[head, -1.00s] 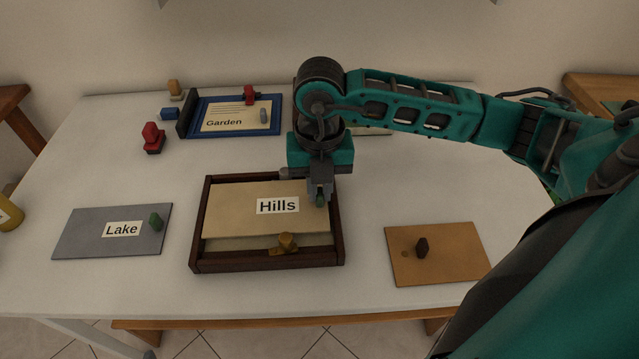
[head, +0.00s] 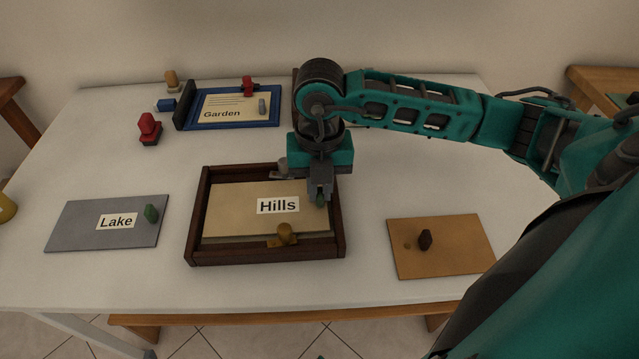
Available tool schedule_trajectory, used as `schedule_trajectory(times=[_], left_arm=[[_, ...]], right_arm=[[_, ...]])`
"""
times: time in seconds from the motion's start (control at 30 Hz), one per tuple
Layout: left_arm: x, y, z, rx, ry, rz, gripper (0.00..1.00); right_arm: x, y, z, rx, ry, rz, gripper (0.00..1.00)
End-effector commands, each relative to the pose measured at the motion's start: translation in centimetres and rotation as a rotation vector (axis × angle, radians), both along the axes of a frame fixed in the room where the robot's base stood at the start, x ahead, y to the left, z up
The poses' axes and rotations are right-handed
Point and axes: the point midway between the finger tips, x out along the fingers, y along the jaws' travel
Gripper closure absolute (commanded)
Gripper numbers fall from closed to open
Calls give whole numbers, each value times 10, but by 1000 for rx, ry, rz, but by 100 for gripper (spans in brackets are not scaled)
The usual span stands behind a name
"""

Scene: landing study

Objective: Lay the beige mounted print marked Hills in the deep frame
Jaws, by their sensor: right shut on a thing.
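The beige print marked Hills (head: 240,205) is within the outline of the dark brown deep frame (head: 193,230), below the top of its back wall. A paler strip shows along its front edge; I cannot tell whether the print lies flat on the bottom. My right gripper (head: 319,196) is shut on the print's green knob at its right side, which the fingers mostly hide. A tan knob (head: 286,233) on a small tan piece sits at the frame's front inner side. My left gripper is out of view.
A grey board marked Lake (head: 80,228) with a green knob lies left, an orange-brown board (head: 450,240) with a dark knob right. A blue frame (head: 235,124) with a Garden print, a red knobbed block (head: 149,128) and small blocks are at the back. White table is clear between them.

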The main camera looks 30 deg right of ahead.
Motion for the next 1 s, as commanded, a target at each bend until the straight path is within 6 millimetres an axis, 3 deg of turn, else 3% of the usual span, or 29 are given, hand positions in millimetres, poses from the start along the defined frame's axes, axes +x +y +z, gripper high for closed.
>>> schedule_trajectory(times=[0.63, 0.67, 0.93, 1.0], left_arm=[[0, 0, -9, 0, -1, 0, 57], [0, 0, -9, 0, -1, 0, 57], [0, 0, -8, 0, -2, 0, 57], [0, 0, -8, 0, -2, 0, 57]], right_arm=[[0, 0, -11, 1, -1, 0, 100], [0, 0, -11, 0, 0, 0, 84], [0, 0, -11, 0, 0, 0, 58], [0, 0, -11, 0, 0, 0, 56]])
